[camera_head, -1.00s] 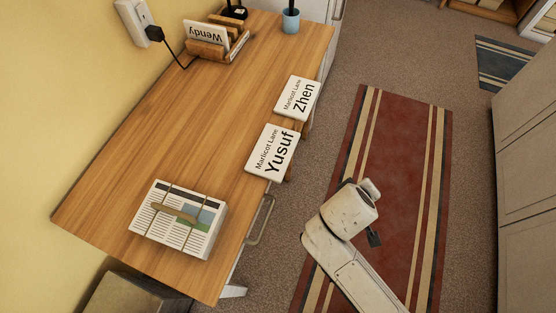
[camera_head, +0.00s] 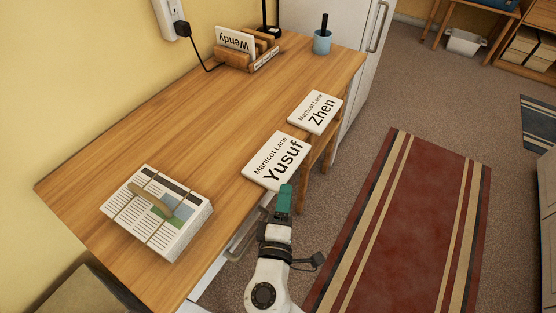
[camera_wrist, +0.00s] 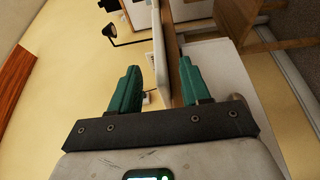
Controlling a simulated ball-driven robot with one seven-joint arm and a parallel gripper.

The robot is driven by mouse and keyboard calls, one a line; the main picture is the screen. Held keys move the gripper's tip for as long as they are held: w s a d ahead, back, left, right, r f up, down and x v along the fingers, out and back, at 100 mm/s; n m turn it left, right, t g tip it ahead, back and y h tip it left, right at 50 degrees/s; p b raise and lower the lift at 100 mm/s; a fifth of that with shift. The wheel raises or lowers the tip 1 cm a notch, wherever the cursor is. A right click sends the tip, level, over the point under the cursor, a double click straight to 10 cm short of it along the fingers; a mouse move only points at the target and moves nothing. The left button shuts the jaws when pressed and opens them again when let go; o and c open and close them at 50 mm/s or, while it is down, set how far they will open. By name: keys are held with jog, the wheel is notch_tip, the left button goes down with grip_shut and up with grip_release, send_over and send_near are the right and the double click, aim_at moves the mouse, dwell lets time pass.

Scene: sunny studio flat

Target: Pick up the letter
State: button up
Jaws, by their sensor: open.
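Two white letters lie flat at the right edge of the wooden desk (camera_head: 165,140). The Yusuf letter (camera_head: 277,161) is the nearer one and juts past the edge. The Zhen letter (camera_head: 316,112) lies behind it. A third letter, Wendy (camera_head: 235,41), stands in a wooden rack (camera_head: 264,59). My gripper (camera_head: 285,190) is at the near corner of the Yusuf letter. In the wrist view its green fingers (camera_wrist: 160,82) are spread, with a thin pale edge and a wooden edge seen between them. I cannot tell whether that pale edge is the letter's.
A tied newspaper bundle (camera_head: 156,212) lies at the desk's near left. A blue cup (camera_head: 322,43) stands at the far end. A drawer handle (camera_head: 247,235) sticks out below the front edge. A striped rug (camera_head: 405,225) covers open floor at right.

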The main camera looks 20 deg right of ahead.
aim_at(286, 176)
jog(key=shift+a+x, duration=0.15)
jog(key=shift+x, duration=1.5)
jog(key=shift+a+x, duration=0.15)
jog(key=shift+x, duration=1.55)
jog(key=shift+w, duration=0.15)
jog(key=shift+c, duration=0.4)
grip_shut()
